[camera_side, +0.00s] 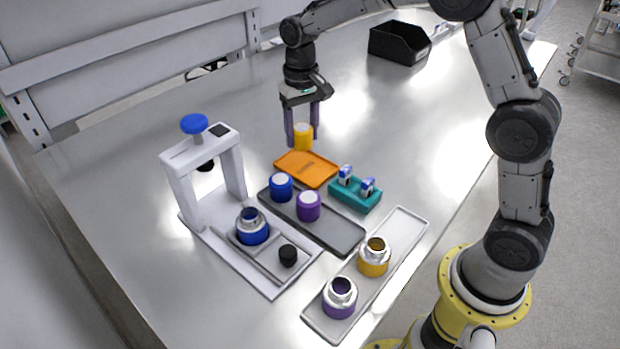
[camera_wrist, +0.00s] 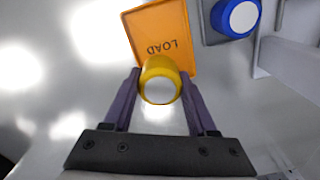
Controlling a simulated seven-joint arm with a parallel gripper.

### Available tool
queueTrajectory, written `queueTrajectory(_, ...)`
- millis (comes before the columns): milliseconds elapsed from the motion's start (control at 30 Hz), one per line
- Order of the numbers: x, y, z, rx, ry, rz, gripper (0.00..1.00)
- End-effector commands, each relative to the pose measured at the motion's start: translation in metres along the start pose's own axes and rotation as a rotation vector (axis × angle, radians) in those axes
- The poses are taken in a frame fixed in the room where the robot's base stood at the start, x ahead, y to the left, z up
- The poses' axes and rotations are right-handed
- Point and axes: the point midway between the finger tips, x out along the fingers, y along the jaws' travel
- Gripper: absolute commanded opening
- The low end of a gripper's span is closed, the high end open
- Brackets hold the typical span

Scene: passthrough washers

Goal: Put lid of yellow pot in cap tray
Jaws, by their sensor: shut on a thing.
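My gripper (camera_side: 303,133) is shut on the yellow lid (camera_side: 303,138), which has a white top. It holds the lid just behind the far edge of the orange tray in the side view; whether the lid is above or touching the table I cannot tell. In the wrist view the yellow lid (camera_wrist: 160,80) sits between the two purple fingers. The grey cap tray (camera_side: 330,232) holds a blue lid (camera_side: 281,187) and a purple lid (camera_side: 308,206). The yellow pot (camera_side: 374,257) stands uncapped in a pale tray.
The orange tray (camera_side: 318,171), marked LOAD in the wrist view, looks empty. A teal rack (camera_side: 355,197) with small blue-and-white items stands beside it. A white press frame (camera_side: 182,190) with a blue knob stands at left. An uncapped purple pot (camera_side: 340,298) shares the pale tray (camera_side: 404,226).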

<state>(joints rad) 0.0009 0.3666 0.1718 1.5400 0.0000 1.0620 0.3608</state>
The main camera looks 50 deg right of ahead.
Motion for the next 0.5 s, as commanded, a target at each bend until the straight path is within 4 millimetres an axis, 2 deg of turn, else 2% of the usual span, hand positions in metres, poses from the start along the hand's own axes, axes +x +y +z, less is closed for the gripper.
queueTrajectory(333, -0.001, 0.000, 0.001, -0.074, 0.000, 0.000, 0.07)
queueTrajectory(500, 0.007, 0.007, 0.020, -0.119, -0.002, 0.001, 0.07)
